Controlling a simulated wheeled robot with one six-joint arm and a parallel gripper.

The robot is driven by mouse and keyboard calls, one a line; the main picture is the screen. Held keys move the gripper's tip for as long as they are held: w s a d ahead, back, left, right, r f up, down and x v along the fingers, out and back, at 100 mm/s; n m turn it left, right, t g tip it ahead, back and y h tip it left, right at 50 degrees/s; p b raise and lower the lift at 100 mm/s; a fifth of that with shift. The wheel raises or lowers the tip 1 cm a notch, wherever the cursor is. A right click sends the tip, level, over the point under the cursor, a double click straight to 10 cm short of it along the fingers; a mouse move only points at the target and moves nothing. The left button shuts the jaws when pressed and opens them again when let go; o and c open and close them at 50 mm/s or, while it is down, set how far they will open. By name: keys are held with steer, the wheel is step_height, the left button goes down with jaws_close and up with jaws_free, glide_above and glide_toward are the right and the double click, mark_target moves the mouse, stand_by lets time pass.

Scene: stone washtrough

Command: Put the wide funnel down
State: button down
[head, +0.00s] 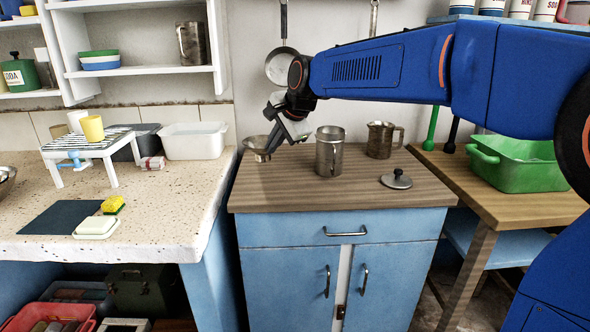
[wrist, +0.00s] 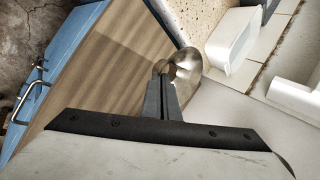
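The wide funnel (head: 253,143) is a shiny metal cone at the far left corner of the wooden cabinet top (head: 300,192). My gripper (head: 268,150) is at its right side, pointing down. In the wrist view, the narrow fingers of my gripper (wrist: 163,78) are close together on the near edge of the funnel (wrist: 187,66), which shows its round mouth. The funnel appears held by this edge, near the wall side of the top. I cannot tell whether its lower end touches the wood.
A metal canister (head: 330,155) stands just right of my gripper, with a metal jug (head: 381,140) behind and a loose lid (head: 397,180) farther right. The front left of the cabinet top is clear. A white basin (head: 194,141) stands on the stone counter (head: 165,215) at left.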

steer(key=shift+f, duration=4)
steer(key=c, duration=2.5)
jaws_free()
steer(key=shift+f, duration=0.1)
steer(key=o, duration=0.5)
steer(key=shift+c, duration=0.2)
